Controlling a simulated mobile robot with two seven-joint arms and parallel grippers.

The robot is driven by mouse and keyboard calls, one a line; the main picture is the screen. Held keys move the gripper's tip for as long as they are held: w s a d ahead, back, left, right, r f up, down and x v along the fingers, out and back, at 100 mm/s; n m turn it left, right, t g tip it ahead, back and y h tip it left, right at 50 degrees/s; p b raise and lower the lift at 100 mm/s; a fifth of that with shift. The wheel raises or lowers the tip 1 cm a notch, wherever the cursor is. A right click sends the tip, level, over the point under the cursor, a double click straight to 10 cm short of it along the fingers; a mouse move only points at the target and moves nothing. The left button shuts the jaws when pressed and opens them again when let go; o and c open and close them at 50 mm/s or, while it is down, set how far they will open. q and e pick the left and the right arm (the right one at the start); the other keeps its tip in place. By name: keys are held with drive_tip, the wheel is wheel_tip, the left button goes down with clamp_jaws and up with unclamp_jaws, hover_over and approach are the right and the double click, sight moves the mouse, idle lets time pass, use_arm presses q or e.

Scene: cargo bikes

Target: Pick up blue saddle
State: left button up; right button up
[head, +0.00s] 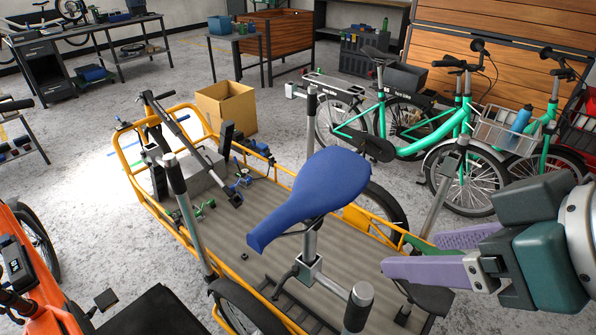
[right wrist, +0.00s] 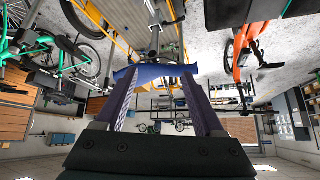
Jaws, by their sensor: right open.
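The blue saddle (head: 318,190) sits on top of a metal seat post, above the wooden deck of the yellow-framed cargo bike (head: 275,255). My right gripper (head: 412,253) comes in from the right, its two purple fingers apart and empty, pointing left to the right of and below the saddle in the head view. In the right wrist view, which looks upside down, the saddle (right wrist: 155,73) shows beyond the spread fingertips (right wrist: 157,84). I cannot tell whether they touch it. My left gripper is not in view.
Upright posts (head: 185,205) rise around the deck, one in front of the saddle (head: 358,305). Green bikes (head: 430,130) stand at the back right, an orange bike (head: 18,235) at the left. A cardboard box (head: 226,108) stands behind. Grey floor is free at the left.

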drive_tip(key=w+a+f+n+t+y+b, duration=0.1)
drive_tip(key=w+f+b, duration=0.3)
drive_tip(key=f+b, duration=0.4)
drive_tip(key=w+a+f+t+y+b, duration=0.1)
drive_tip(key=w+f+b, duration=0.45)
drive_tip(key=b, duration=0.45)
drive_tip(key=n+t+y+b, duration=0.1)
drive_tip(key=t+y+b, duration=0.1)
drive_tip(key=b, duration=1)
approach(315, 232)
wheel_tip(315, 232, down, 2)
drive_tip(key=w, duration=0.1)
drive_tip(key=x, duration=0.5)
drive_tip(key=shift+a+r, duration=0.3)
drive_tip(key=shift+a, duration=0.05)
drive_tip(key=shift+r+b+x, duration=0.15)
drive_tip(key=shift+b+x, duration=0.2)
drive_tip(key=shift+x, duration=0.95)
drive_tip(key=shift+r+b+x, duration=0.2)
drive_tip(key=shift+b+x, duration=0.15)
drive_tip(key=shift+x, duration=0.95)
drive_tip(key=shift+w, duration=0.15)
clamp_jaws()
